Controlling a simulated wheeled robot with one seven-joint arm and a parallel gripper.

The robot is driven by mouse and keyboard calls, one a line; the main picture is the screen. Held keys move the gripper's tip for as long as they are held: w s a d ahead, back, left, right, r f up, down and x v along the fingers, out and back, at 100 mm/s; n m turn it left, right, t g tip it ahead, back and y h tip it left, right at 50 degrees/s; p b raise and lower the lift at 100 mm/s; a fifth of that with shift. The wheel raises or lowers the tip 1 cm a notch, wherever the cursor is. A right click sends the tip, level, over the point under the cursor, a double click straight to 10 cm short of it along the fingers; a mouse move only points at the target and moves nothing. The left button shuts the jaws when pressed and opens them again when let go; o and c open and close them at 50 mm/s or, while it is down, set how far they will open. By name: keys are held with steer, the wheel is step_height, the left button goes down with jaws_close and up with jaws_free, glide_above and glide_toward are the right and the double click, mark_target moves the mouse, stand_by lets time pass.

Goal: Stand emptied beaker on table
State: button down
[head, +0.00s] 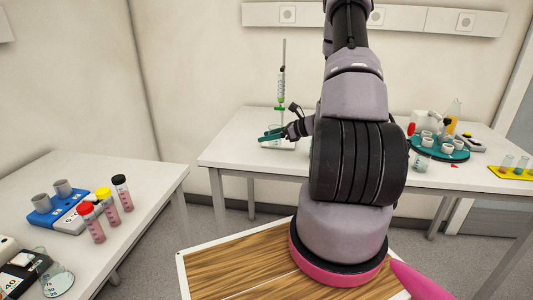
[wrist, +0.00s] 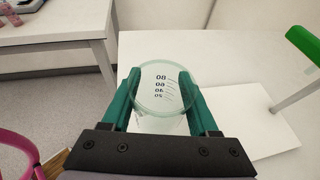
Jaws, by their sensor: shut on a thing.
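A clear beaker (wrist: 163,98) with dark volume marks is between the green fingers of my gripper (wrist: 160,82) in the wrist view. The fingers are shut on its sides. I see no coloured liquid in it. In the head view my gripper (head: 272,135) is over the left part of the white back table (head: 228,150), in front of a burette stand (head: 283,75). The beaker (head: 275,129) is small and partly hidden by the fingers there. I cannot tell whether its bottom touches the surface below.
The stand's white base (wrist: 262,125) lies close to the right of the beaker. A green clamp (wrist: 305,45) juts in at upper right. The back table's left part is bare. A teal tray (head: 418,147) with cups stands to the right; a side table (head: 150,170) holds several tubes.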

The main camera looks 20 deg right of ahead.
mark_target(268, 157)
steer(key=shift+f, duration=2.95)
steer(key=shift+f, duration=0.1)
steer(key=shift+c, duration=0.8)
jaws_free()
